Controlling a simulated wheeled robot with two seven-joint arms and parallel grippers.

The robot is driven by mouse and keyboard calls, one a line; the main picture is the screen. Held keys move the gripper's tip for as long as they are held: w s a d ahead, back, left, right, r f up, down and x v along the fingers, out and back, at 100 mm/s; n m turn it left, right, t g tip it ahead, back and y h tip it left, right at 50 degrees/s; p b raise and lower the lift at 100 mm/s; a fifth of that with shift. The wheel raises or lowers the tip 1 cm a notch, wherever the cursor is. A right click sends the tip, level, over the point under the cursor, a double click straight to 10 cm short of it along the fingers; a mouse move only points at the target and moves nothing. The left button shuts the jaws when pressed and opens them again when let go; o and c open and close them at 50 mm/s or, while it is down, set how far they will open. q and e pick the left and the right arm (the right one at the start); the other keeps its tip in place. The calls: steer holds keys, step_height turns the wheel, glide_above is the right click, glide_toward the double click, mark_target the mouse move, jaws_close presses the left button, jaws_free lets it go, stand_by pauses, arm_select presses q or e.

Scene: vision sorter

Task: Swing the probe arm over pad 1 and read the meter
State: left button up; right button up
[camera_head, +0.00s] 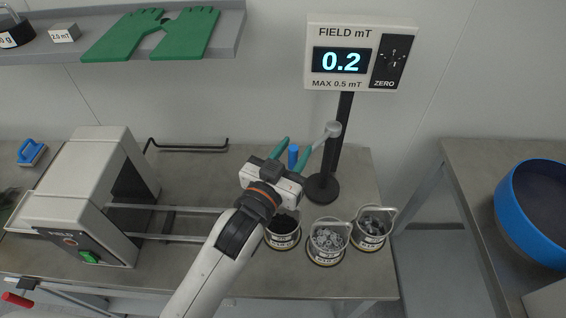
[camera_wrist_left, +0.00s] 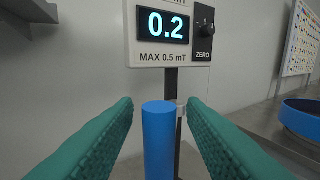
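The field meter (camera_head: 341,61) stands on a black post (camera_head: 338,130) and reads 0.2, with "MAX 0.5 mT" below; it also shows in the left wrist view (camera_wrist_left: 166,25). A grey rod with a rounded end (camera_head: 332,130) shows at the post, probably part of the probe arm. A blue upright handle (camera_head: 293,156) stands between the green fingers of my left gripper (camera_head: 296,147). In the left wrist view the handle (camera_wrist_left: 159,140) has gaps on both sides, so the gripper is open around it. Pad numbers are not readable. My right gripper is out of view.
Three handled cups stand in front of the post: one with dark contents (camera_head: 283,232), two with metal pieces (camera_head: 327,242) (camera_head: 371,230). A grey machine with rails (camera_head: 85,190) is at left. A shelf (camera_head: 238,35) holds green gloves. A blue bowl (camera_head: 515,225) is at right.

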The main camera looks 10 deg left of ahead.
arm_select(q)
steer(key=v, duration=1.1)
steer(key=shift+s, duration=0.25)
